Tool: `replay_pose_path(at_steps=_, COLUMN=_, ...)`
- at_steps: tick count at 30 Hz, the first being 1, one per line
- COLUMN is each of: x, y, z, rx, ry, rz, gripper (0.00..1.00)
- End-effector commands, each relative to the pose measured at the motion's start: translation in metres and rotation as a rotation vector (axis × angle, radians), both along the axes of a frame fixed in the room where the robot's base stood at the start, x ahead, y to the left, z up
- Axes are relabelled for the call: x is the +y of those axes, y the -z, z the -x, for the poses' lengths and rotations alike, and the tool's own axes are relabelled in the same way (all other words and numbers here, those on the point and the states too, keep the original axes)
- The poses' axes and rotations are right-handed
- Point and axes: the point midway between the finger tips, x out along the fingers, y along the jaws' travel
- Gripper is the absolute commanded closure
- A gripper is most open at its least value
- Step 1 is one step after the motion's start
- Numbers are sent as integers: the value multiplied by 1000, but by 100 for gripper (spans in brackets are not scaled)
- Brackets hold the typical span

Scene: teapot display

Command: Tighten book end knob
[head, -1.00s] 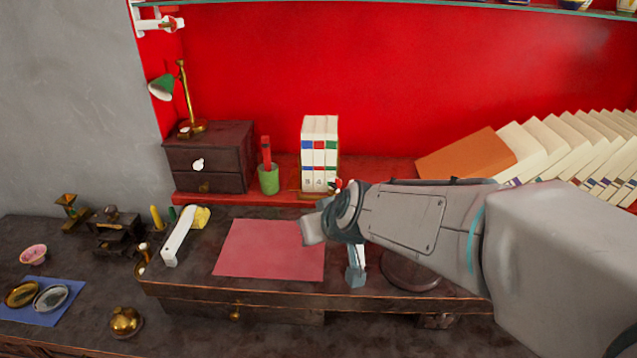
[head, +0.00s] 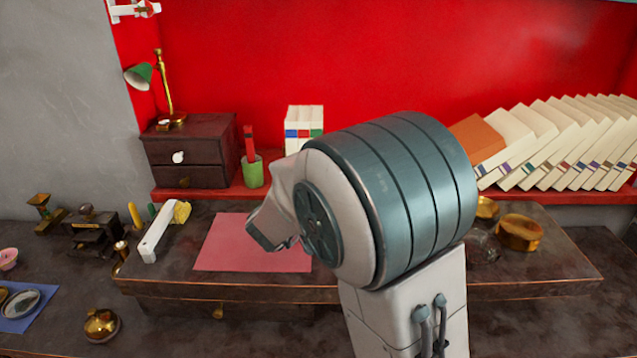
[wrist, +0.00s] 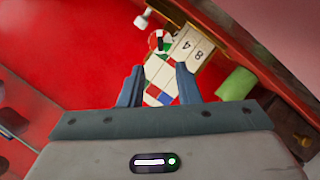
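The book end holds several upright white books (head: 304,122) with blue, red and green bands, on the red shelf behind the desk. My arm hides their lower part and the knob in the head view. In the wrist view the books (wrist: 160,76) show tilted, numbered 8 and 4. A small round knob (wrist: 158,42) with red, white, green and dark segments shows at their far side. My gripper (wrist: 159,67) is open and empty, its two blue-grey fingers apart, with the books and knob seen beyond and between the tips. No contact is visible.
A green cup (head: 252,172) and a dark drawer box (head: 188,155) stand left of the books. Leaning books (head: 560,150) fill the shelf's right. A pink sheet (head: 225,245) lies on the desk. A brass round pot (head: 520,232) stands at right.

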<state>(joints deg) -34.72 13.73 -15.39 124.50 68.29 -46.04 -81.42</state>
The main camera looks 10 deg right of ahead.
Motion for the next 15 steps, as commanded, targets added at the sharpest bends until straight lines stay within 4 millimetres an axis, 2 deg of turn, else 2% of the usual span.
replay_pose_path(at_steps=9, x=-30, y=23, z=-60, rx=0, ry=3, rz=-1, gripper=70)
replay_pose_path(at_steps=15, x=-42, y=30, z=-84, rx=0, ry=1, rz=-2, gripper=70)
